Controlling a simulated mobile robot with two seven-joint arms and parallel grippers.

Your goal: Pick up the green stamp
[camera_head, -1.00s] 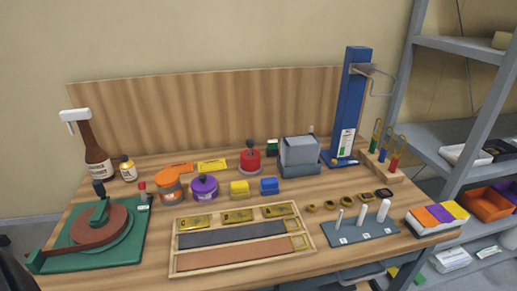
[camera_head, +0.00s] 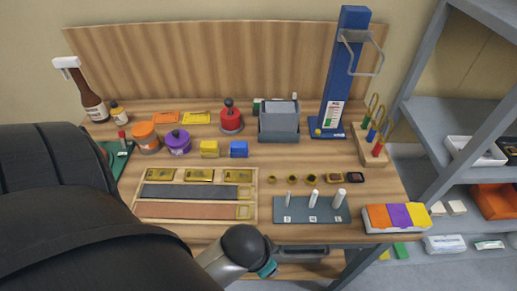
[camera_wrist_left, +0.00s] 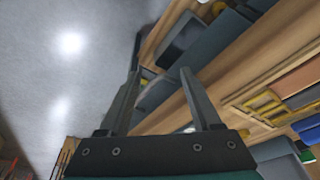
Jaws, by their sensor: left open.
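I cannot pick out the green stamp for certain. A small dark green object (camera_head: 257,105) shows partly behind the left side of the grey box at the back of the table. A green block (camera_head: 401,249) lies below the table's right side. My left arm covers the lower left of the head view, and its gripper cannot be made out there. In the left wrist view my left gripper (camera_wrist_left: 160,74) is open with nothing between its fingers, close to the table's front edge. My right gripper is not in view.
The grey box (camera_head: 279,128) and a red knobbed object (camera_head: 231,120) stand at the back. A blue stand (camera_head: 343,70) rises at the right. The wooden tray (camera_head: 250,209) and a peg plate (camera_head: 272,211) lie in front. A shelf unit (camera_head: 435,105) stands at the right.

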